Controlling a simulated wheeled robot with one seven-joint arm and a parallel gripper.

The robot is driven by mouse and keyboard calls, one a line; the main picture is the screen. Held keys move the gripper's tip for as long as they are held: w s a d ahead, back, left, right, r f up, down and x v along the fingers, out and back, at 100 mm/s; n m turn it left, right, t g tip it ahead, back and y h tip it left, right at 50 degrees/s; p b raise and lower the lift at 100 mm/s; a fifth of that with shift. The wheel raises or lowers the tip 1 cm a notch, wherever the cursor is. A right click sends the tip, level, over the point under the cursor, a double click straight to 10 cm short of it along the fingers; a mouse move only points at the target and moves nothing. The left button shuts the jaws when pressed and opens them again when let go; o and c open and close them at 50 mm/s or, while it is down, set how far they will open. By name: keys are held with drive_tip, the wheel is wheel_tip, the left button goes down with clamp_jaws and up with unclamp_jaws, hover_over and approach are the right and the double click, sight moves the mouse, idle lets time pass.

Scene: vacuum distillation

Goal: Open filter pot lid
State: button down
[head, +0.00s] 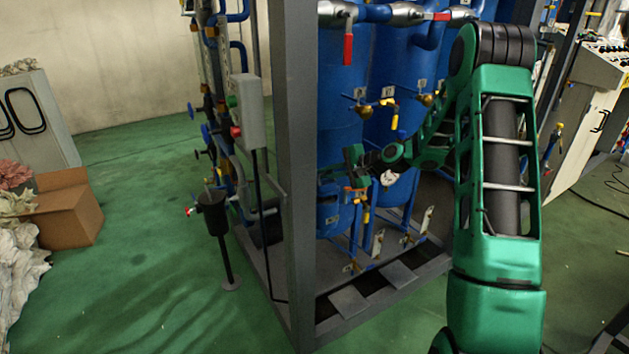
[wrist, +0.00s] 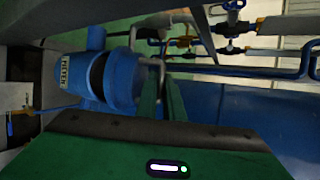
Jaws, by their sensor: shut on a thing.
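In the wrist view the blue filter pot (wrist: 75,78) lies sideways in the picture, with a label reading FILTER on its side. A dark band runs between its body and its blue lid (wrist: 120,80). A grey bar handle (wrist: 148,62) stands off the lid. My gripper (wrist: 160,78) has its two green fingers close together on this handle. In the head view my gripper (head: 352,160) is small and reaches in among the blue vessels behind the grey post. The handle and the lid cannot be made out clearly there.
A grey frame post (head: 294,170) stands just left of my gripper. Blue tanks (head: 343,80) and yellow-handled valves (head: 394,118) crowd around the arm. Pipes with valves (wrist: 230,45) run beyond the fingers in the wrist view. Green floor (head: 150,220) is open at left, beside a cardboard box (head: 70,208).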

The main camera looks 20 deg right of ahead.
drive_tip(key=shift+w+a+r+m+g+h, duration=0.15)
drive_tip(key=shift+w+r+g, duration=0.1)
drive_tip(key=shift+w+g, duration=0.3)
drive_tip(key=shift+w+a+r+m+g+h, duration=0.1)
drive_tip(key=shift+w+r+m+g+h, duration=0.1)
drive_tip(key=shift+w+g, duration=0.3)
drive_tip(key=shift+s, duration=0.1)
drive_tip(key=c, duration=2.2)
unclamp_jaws()
drive_tip(key=shift+s+d, duration=0.1)
drive_tip(key=shift+s+d+r, duration=0.15)
drive_tip(key=shift+r, duration=0.05)
drive_tip(key=v, duration=1)
